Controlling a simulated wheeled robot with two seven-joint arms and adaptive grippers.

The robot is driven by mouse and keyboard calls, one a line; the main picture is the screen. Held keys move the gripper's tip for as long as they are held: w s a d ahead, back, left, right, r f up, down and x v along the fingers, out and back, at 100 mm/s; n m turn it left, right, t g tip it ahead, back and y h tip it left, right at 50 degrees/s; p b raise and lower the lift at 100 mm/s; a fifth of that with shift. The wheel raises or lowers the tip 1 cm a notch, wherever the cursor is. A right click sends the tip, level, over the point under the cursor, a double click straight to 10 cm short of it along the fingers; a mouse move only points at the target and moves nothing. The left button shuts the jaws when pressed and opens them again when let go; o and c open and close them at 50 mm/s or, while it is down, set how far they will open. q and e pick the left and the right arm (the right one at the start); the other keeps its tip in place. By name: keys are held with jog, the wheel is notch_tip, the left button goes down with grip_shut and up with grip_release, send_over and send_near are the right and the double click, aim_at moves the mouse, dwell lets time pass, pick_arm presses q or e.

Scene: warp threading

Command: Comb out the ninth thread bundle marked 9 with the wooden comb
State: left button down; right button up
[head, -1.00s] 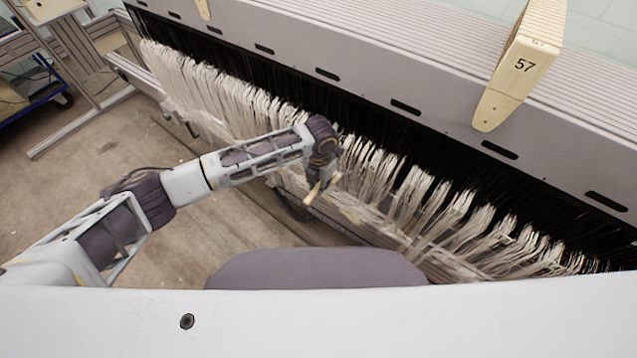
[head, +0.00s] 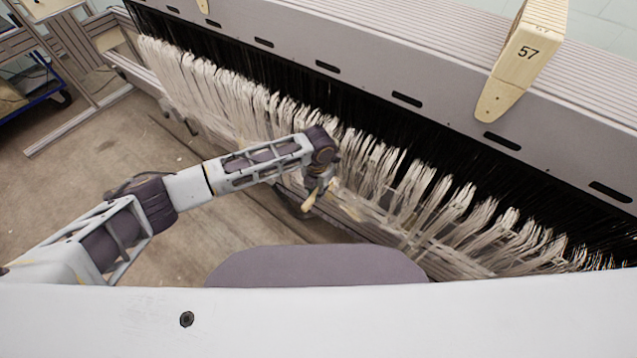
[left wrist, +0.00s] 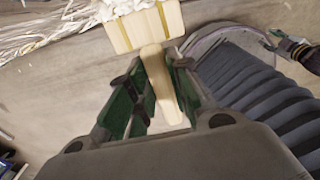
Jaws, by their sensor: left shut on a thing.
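My left gripper (head: 318,185) is shut on the handle of the wooden comb (head: 309,200), just in front of the row of pale thread bundles (head: 370,168). In the left wrist view, the green-lined fingers of the gripper (left wrist: 150,95) hold the comb's handle, and the comb's broad pale head (left wrist: 147,25) is beyond them, close to white threads (left wrist: 75,18). I cannot tell whether the comb touches the threads. The bundles hang from a dark band of warp threads. I cannot make out a mark 9 on any bundle.
A long grey beam (head: 380,85) with dark slots runs above the threads. A wooden block marked 57 (head: 525,60) sits on it at the right. A rail runs below the bundles. A blue cart (head: 40,100) stands at far left. The concrete floor (head: 110,170) at left is open.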

pick_arm(q)
jog(key=shift+w+d+f, duration=0.15)
jog(key=shift+w+d, duration=0.05)
jog(key=shift+w, duration=0.2)
jog(key=shift+w+d+f, duration=0.15)
jog(key=shift+w, duration=0.2)
jog(key=shift+r, duration=0.2)
jog(key=shift+d+r, duration=0.1)
jog(key=shift+d, duration=0.05)
pick_arm(e)
jog(key=shift+w+d+f, duration=0.2)
jog(key=shift+w, duration=0.2)
pick_arm(q)
jog(key=shift+w, duration=0.1)
pick_arm(e)
jog(key=shift+s, duration=0.1)
pick_arm(q)
jog(key=shift+f, duration=0.2)
jog(key=shift+s+f+b, duration=0.25)
jog(key=shift+f+b, duration=0.35)
jog(key=shift+f, duration=1)
pick_arm(e)
jog(key=shift+s+a+f, duration=0.1)
jog(key=shift+s+f, duration=0.05)
jog(key=shift+f, duration=0.7)
